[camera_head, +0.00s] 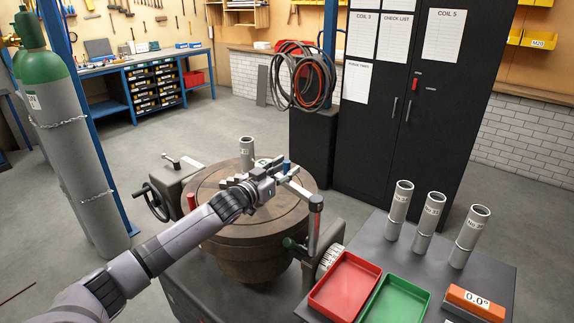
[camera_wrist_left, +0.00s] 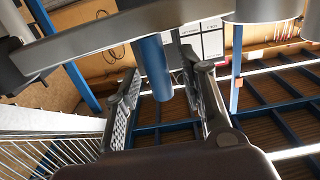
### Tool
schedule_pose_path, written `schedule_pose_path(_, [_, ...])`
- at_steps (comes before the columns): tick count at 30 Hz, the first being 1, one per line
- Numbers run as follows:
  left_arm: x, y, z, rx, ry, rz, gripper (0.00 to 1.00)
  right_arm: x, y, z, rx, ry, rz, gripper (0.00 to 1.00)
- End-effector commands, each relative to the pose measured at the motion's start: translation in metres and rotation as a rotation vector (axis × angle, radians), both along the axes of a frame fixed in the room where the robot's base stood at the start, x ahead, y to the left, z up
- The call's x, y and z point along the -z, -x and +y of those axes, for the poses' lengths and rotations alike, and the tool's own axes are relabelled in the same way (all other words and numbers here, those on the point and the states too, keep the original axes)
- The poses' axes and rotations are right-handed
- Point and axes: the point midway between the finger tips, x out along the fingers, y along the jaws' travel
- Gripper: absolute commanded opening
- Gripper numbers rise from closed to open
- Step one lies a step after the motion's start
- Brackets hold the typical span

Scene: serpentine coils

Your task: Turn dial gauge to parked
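My left gripper (camera_head: 280,176) is over the table beside the mechanism. In the left wrist view, its two fingers (camera_wrist_left: 165,110) are apart, with the blue cylinder (camera_wrist_left: 155,68) in the gap, and gaps show on both sides of it. My right gripper is not in view.
A grey pipe section (camera_head: 247,152) stands at the table's back. A handwheel (camera_head: 158,202) is at its left. At right, a dark bench (camera_head: 480,262) carries a red tray (camera_head: 345,286), a green tray (camera_head: 397,302), several pipes and an orange readout (camera_head: 475,303). A black cabinet stands behind.

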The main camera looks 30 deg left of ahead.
Motion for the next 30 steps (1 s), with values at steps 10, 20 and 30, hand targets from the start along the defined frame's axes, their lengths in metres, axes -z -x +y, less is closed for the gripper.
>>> schedule_pose_path(10, [-0.0001,-0.0105,-0.0018,0.002,-0.001,-0.001,0.38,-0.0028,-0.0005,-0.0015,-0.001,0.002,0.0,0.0])
schedule_pose_path(20, [-0.0002,-0.0102,-0.0016,0.001,-0.001,0.0,0.25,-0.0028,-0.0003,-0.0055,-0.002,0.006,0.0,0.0])
schedule_pose_path(30, [-0.0002,-0.0101,-0.0015,0.001,-0.001,0.0,0.02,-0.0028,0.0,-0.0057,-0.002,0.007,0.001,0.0])
